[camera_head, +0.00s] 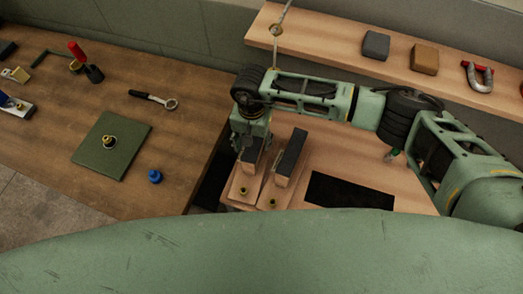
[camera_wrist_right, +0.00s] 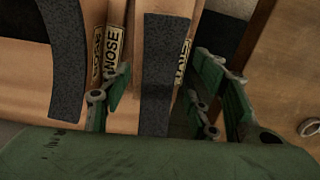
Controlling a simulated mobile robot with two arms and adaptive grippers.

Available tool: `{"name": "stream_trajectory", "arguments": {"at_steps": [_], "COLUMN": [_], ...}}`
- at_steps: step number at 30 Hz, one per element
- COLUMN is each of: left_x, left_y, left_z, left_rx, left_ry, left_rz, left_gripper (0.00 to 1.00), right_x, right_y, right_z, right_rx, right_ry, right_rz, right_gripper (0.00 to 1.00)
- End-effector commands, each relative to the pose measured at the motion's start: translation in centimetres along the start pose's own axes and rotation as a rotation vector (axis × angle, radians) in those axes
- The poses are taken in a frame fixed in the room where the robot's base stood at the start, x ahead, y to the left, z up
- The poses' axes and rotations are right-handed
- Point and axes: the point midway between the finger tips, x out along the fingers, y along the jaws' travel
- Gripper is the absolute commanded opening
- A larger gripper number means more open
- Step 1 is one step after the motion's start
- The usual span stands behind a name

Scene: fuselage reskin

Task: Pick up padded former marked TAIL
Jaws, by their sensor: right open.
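Two wooden formers with dark grey padding stand side by side on the right bench in the head view: a left one (camera_head: 249,158) and a right one (camera_head: 290,157). My right gripper (camera_head: 252,140) is over the left former, pointing down. In the right wrist view my right gripper (camera_wrist_right: 160,95) is open, its fingers on either side of one padded former (camera_wrist_right: 160,60). A partly covered label (camera_wrist_right: 182,62) on its right looks like TAIL, but is hard to read. The other padded former (camera_wrist_right: 66,50) lies left, beside NOSE labels (camera_wrist_right: 115,48). My left gripper is out of view.
A black rectangle (camera_head: 345,192) lies right of the formers. A back shelf holds a grey block (camera_head: 376,45), a brown block (camera_head: 425,58) and a shackle (camera_head: 477,75). The left bench (camera_head: 190,75) carries a green mat (camera_head: 90,152), a blue cap (camera_head: 155,176) and tools.

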Motion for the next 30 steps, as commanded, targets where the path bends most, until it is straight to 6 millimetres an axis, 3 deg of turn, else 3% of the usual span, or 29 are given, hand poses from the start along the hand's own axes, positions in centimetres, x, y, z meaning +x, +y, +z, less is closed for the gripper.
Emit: {"name": "stream_trajectory", "arguments": {"at_steps": [11,18,26,30], "left_x": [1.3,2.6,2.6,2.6], "left_y": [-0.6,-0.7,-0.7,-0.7], "left_z": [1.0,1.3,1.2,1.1], "left_rx": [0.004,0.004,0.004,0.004], "left_ry": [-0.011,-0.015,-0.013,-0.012], "left_rz": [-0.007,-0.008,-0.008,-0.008], "left_gripper": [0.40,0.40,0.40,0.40], "right_x": [3.6,7.4,7.6,7.6], "right_y": [0.1,0.3,0.2,0.2], "right_z": [0.2,0.3,0.3,0.3], "right_rx": [-0.003,-0.002,-0.003,-0.003], "right_ry": [0.000,0.000,0.002,0.002], "right_rz": [0.006,0.005,0.003,0.003], "right_gripper": [0.55,0.55,0.55,0.43]}}
